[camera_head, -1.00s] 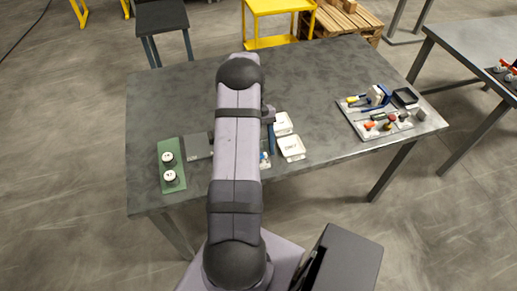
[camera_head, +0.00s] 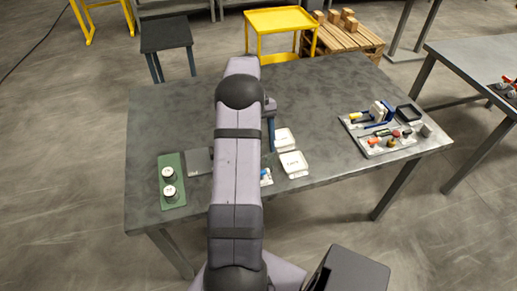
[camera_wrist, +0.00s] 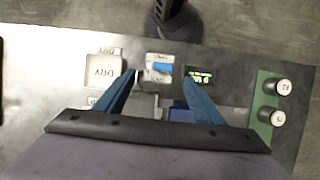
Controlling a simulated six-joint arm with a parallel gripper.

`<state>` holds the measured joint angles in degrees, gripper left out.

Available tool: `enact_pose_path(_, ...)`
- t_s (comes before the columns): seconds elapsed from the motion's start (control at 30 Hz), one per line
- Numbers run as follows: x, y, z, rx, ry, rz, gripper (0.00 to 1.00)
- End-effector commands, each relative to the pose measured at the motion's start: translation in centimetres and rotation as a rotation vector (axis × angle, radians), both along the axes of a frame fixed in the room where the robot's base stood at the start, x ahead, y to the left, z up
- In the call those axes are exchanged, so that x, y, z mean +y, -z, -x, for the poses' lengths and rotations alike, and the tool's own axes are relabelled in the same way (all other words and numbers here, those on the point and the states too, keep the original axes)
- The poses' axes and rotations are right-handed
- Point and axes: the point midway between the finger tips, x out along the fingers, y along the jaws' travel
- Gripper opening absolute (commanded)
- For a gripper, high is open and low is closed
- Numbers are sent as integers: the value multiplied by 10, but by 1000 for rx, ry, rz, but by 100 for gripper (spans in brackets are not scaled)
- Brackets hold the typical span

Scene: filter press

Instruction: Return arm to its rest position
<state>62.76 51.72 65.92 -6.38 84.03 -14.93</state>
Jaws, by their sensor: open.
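My arm runs up the middle of the head view and hides most of my gripper there. One blue finger (camera_head: 271,136) shows at the arm's right side, near the white trays. In the wrist view my gripper (camera_wrist: 162,74) has its two blue fingers spread apart, with nothing held between them. Below the fingers lie a white piece with a blue item on it (camera_wrist: 161,68) and a small green display (camera_wrist: 201,76). A grey device with a blue part (camera_wrist: 180,109) is partly hidden behind the gripper.
The grey table (camera_head: 320,95) has free room at the back. White trays (camera_head: 293,164) lie right of my arm, one marked DRY in the wrist view (camera_wrist: 103,71). A green rack (camera_head: 172,190) with two white-topped jars stands left. A tool tray (camera_head: 375,150) lies right.

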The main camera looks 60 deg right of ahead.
Motion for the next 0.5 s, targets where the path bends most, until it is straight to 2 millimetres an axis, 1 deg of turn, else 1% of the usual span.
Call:
enact_pose_path(0.3,1,-1,-2,-1,-4,2,62)
enact_pose_path(0.37,5,-3,-7,-4,-16,6,62)
enact_pose_path(0.43,14,-6,-18,-9,-38,15,62)
enact_pose_path(0.5,29,-11,-33,-19,-75,26,62)
